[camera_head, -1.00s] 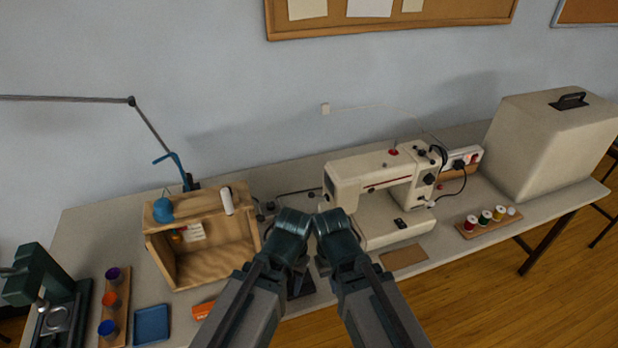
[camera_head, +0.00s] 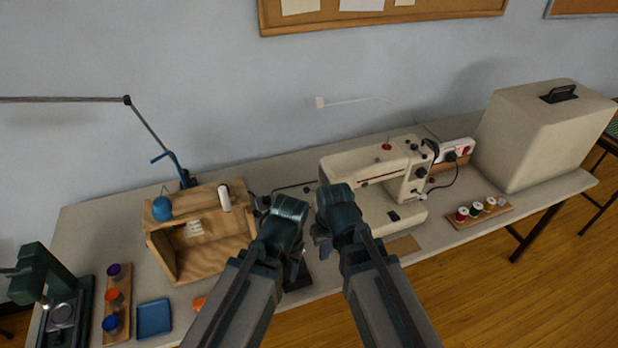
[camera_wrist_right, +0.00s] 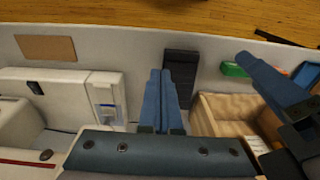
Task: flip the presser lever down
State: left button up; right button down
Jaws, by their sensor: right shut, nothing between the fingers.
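The cream sewing machine (camera_head: 370,165) stands on the table right of my grippers. In the right wrist view its body (camera_wrist_right: 75,88) is at the left, with a pale needle-end part (camera_wrist_right: 106,97). I cannot make out the presser lever clearly in either view. My right gripper (camera_head: 325,252) is just left of the machine's needle end; its blue fingers (camera_wrist_right: 164,95) are together and empty, apart from that end in the wrist view. My left gripper (camera_wrist_right: 245,60) is beside the wooden box; its wrist hides most of it in the head view.
An open wooden box (camera_head: 210,250) stands to the left, with a blue tray (camera_head: 154,318) in front. A dark flat thing (camera_wrist_right: 180,75) lies by my right fingers. A spool rack (camera_head: 480,212) and a large cream cover (camera_head: 545,140) are at the right.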

pick_arm(q)
notch_tip(320, 180, up, 11)
jog(key=p, duration=0.9)
pick_arm(e)
jog(key=w+d+r+m+t+y, duration=0.1)
jog(key=w+r+t+y, duration=0.3)
jog(key=w+r, duration=1.1)
jog(key=w, duration=0.4)
jog(key=shift+w+d+r+t, duration=0.15)
jog(key=shift+d+r+t, duration=0.05)
jog(key=shift+t, duration=0.2)
pick_arm(q)
jog(key=shift+f, duration=0.1)
pick_arm(e)
jog(key=shift+f, duration=0.15)
jog(key=b+x, duration=0.8)
jog(key=x, duration=0.2)
jog(key=shift+w+a+f, duration=0.1)
jog(key=shift+f, duration=0.05)
pick_arm(q)
notch_tip(320, 180, down, 12)
jog(key=b, duration=0.3)
jog(key=shift+r+b, duration=0.2)
jog(key=shift+b, duration=0.15)
pick_arm(e)
jog(key=f, duration=0.2)
jog(key=s+f, duration=0.1)
jog(key=shift+s+a+f, duration=0.1)
jog(key=shift+a, duration=0.25)
